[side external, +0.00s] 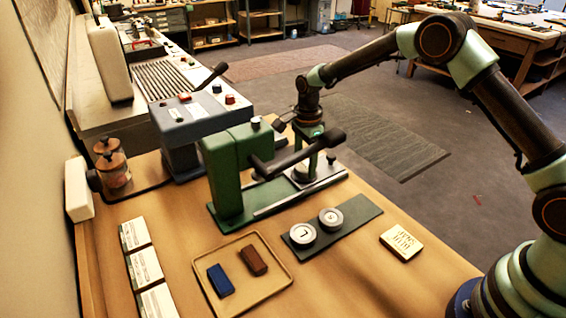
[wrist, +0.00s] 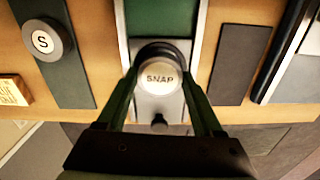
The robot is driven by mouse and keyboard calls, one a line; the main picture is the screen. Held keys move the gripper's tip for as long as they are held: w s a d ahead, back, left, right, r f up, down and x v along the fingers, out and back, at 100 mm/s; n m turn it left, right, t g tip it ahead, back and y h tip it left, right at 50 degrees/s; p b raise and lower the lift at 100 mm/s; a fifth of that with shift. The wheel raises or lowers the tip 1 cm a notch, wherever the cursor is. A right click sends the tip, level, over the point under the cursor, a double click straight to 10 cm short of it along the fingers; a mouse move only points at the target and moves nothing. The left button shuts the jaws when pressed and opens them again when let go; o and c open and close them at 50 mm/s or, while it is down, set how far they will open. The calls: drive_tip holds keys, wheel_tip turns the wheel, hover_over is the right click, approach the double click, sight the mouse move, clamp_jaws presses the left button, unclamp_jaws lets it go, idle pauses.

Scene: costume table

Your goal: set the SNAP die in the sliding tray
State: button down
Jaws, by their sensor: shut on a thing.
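The SNAP die (wrist: 161,77), a round pale disc with a dark rim, is between the fingers of my gripper (wrist: 160,88) in the wrist view. My gripper is shut on it. The metal sliding tray (wrist: 150,107) lies directly beneath the die, lettering facing the camera. I cannot tell if the die touches the tray. In the side view my gripper (side external: 307,158) is pointed down over the outer end of the tray (side external: 322,182), in front of the green press (side external: 228,172). The press lever partly hides this spot, and the die is not clear there.
The press lever (side external: 285,165) with its dark knob reaches close to my gripper. A dark strip (side external: 350,212) holds two other round dies, L (side external: 302,234) and S (side external: 331,218). A shallow tray (side external: 270,288) holds a blue and a brown block. A printed block (side external: 401,242) lies at right.

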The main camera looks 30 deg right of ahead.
sight(305, 166)
drive_tip(key=shift+f, duration=0.45)
drive_tip(key=shift+c, duration=1.5)
unclamp_jaws()
wheel_tip(305, 166, up, 11)
